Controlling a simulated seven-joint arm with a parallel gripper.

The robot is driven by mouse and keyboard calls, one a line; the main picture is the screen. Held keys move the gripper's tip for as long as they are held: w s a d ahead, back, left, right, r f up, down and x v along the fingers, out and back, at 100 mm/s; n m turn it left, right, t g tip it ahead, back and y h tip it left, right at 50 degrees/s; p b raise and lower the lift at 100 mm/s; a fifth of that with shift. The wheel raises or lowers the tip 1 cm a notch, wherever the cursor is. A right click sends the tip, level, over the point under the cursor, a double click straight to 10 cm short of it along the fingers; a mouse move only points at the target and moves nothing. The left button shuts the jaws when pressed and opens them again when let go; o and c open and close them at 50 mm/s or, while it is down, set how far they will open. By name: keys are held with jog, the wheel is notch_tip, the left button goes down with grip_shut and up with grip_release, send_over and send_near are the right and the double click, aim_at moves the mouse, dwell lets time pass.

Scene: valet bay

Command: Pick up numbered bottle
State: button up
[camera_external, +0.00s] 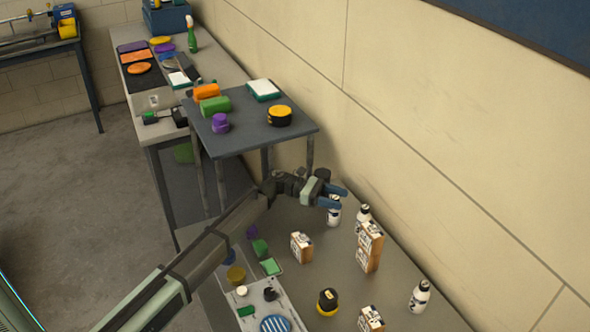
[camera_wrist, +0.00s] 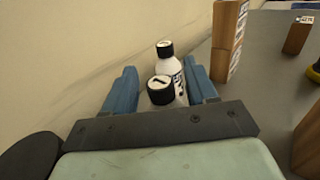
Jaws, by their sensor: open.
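My gripper (camera_external: 341,197) is open, with its two blue fingers pointing right above the table by the wall. A white bottle with a black cap (camera_external: 334,216) stands under and beside the fingers. In the wrist view, that bottle (camera_wrist: 161,91) shows between the open fingers (camera_wrist: 161,76), with a white mark on its cap that I cannot read surely. A second white bottle (camera_external: 363,217) stands just beyond, upright; in the wrist view it (camera_wrist: 170,66) is behind the first. A third bottle (camera_external: 420,298) stands apart at the right. Whether the fingers touch the near bottle cannot be told.
A single box (camera_external: 301,246) and a black-and-yellow item (camera_external: 327,301) sit nearer the front. A raised dark shelf (camera_external: 250,130) is behind my gripper. The wall (camera_external: 440,170) runs close along the back.

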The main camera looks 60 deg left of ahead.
grip_shut()
dwell(0.4)
jog(key=shift+r, duration=0.1)
